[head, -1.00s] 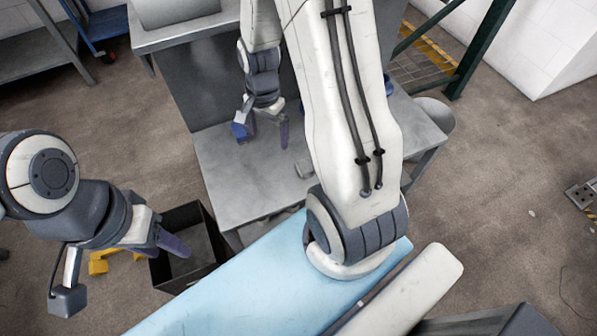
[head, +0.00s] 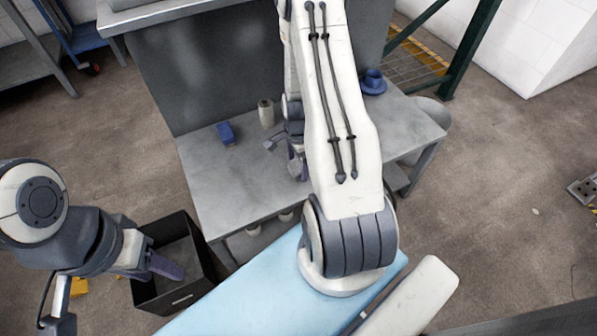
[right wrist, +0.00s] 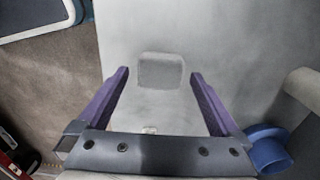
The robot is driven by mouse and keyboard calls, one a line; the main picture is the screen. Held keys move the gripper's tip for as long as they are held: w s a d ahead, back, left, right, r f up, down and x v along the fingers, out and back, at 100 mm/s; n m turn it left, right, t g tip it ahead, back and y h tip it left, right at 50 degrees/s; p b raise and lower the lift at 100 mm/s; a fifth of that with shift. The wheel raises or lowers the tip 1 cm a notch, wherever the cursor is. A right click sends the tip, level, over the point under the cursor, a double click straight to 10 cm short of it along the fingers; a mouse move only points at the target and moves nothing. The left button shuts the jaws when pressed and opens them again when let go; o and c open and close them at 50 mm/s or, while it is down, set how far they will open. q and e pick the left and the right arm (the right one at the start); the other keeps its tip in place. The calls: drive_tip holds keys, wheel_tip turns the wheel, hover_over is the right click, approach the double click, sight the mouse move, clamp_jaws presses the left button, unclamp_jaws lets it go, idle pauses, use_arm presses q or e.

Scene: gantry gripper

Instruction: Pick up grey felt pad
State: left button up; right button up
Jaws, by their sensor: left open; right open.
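The grey felt pad (right wrist: 161,71) is a small rounded square lying on the grey metal table, and in the head view it shows as a small grey patch (head: 298,169) near the table's middle. My right gripper (right wrist: 160,77) is open and empty. In the right wrist view its purple fingertips stand to either side of the pad, apart from it; the height gap is hard to judge. In the head view my right arm partly hides this gripper (head: 294,153). My left gripper (head: 166,268) is open and empty, over the black bin at the lower left.
The table (head: 215,180) also holds a blue block (head: 226,133), a beige cylinder (head: 266,113), a small grey item (head: 274,141) and a blue round flanged piece (head: 373,82). A black bin (head: 205,292) stands on the floor. The table's left part is mostly clear.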

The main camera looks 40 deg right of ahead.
wheel_tip(320, 180, down, 2)
drive_tip(key=shift+f, duration=0.1)
drive_tip(key=c, duration=1.3)
wheel_tip(320, 180, up, 5)
drive_tip(key=shift+f+p, duration=0.15)
drive_tip(key=shift+p, duration=0.65)
drive_tip(key=s+r, duration=0.2)
drive_tip(key=s, duration=0.2)
drive_tip(key=s+r+p, duration=0.1)
drive_tip(key=s+r, duration=0.1)
drive_tip(key=s, duration=0.1)
drive_tip(key=s+r+p, duration=0.1)
drive_tip(key=s+r, duration=0.1)
drive_tip(key=s, duration=0.2)
drive_tip(key=shift+s+r, duration=0.2)
drive_tip(key=shift+s, duration=0.1)
